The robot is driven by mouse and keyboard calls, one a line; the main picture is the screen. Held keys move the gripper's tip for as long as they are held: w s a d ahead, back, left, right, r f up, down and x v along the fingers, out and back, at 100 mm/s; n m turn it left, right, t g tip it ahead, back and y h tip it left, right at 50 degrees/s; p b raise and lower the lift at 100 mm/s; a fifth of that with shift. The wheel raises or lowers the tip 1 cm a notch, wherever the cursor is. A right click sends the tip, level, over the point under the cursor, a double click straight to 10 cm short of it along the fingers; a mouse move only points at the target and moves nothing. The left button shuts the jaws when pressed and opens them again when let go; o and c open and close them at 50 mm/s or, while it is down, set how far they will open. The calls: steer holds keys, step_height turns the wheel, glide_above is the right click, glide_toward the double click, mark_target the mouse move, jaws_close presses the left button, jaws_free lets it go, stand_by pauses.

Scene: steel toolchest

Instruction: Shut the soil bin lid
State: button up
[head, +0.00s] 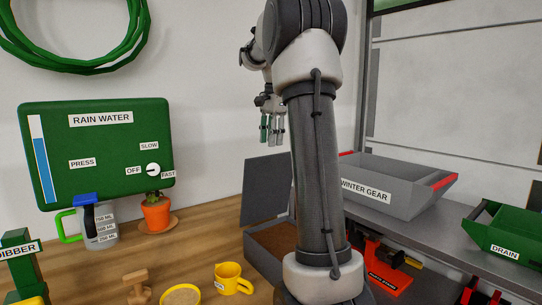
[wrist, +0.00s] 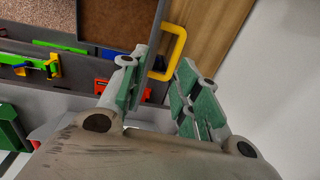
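The soil bin (head: 262,245) is a grey box with brown soil inside, standing on the wooden bench, partly hidden behind my arm. Its grey lid (head: 264,188) stands up, open, at the back of the bin. In the wrist view the soil (wrist: 118,22) shows at the top, and a yellow loop handle (wrist: 178,52) sticks out beside the grey lid edge seen nearly edge-on. My gripper (head: 271,130) hangs above the raised lid with fingers pointing down. In the wrist view my gripper (wrist: 155,98) is open and empty, with the handle beyond the gap between its green pads.
A grey winter gear crate (head: 400,190) and a green drain tray (head: 510,235) stand on the right. A yellow cup (head: 230,278), a jug (head: 97,225) and a potted plant (head: 156,214) stand on the bench to the left. Red tools (head: 388,272) lie right of my arm.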

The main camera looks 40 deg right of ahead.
glide_above(270, 173)
steer(key=f, duration=0.4)
steer(key=w+f, duration=0.1)
steer(key=f, duration=0.1)
steer(key=shift+d+f, duration=0.25)
steer(key=shift+d, duration=0.05)
steer(key=shift+r, duration=0.1)
jaws_close()
